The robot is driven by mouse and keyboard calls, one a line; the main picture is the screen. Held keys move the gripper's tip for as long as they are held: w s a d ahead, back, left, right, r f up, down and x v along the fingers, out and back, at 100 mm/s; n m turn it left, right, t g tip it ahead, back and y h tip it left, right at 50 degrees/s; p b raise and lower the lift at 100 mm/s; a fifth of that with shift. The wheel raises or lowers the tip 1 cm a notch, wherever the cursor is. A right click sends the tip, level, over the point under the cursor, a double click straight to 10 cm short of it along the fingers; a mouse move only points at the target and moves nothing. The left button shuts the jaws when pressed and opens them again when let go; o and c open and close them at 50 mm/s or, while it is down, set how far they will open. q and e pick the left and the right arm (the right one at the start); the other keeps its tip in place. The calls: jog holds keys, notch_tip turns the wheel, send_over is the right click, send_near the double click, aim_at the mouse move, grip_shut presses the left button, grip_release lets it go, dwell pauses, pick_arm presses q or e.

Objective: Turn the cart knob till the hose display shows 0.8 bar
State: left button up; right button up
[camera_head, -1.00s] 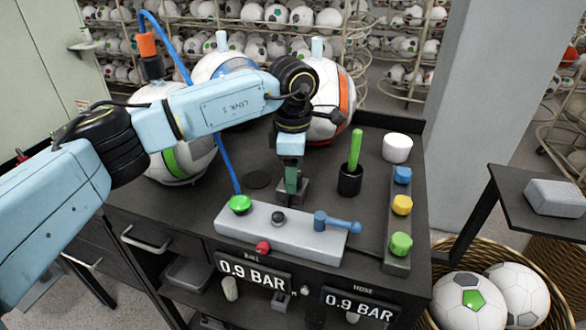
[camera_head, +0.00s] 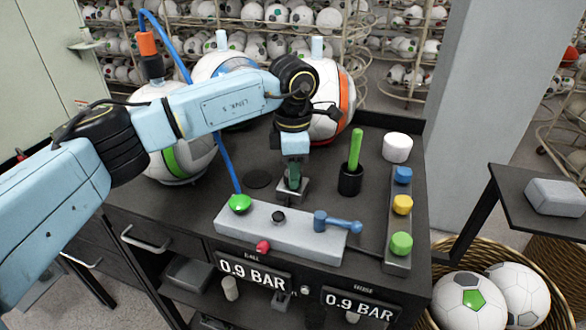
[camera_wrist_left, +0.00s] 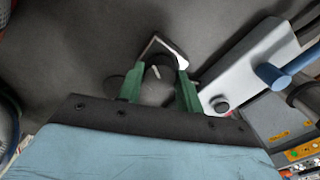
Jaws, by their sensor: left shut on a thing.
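The cart knob (camera_wrist_left: 158,76) is dark and round with a pale line on top, beside a bright metal plate. My left gripper (camera_wrist_left: 160,82) has its green fingers shut on the knob, one on each side. In the head view the left gripper (camera_head: 292,178) points down behind the grey control bar, and its fingers mostly hide the knob. The hose display (camera_head: 359,305) on the cart front reads 0.9 BAR. The ball display (camera_head: 253,271) to its left also reads 0.9 BAR. My right gripper is not in view.
The grey control bar (camera_head: 270,235) carries a green button (camera_head: 240,203), a black knob, a red knob and a blue lever (camera_head: 338,222). A black cup (camera_head: 350,180) with a green stick stands right of the gripper. Balls and a blue hose (camera_head: 228,165) are behind.

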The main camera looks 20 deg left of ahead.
pick_arm(q)
jog(key=shift+n, duration=1.8)
jog(key=o, duration=1)
jog(key=shift+r, duration=0.1)
notch_tip(320, 180, up, 13)
jog(key=shift+r, duration=0.1)
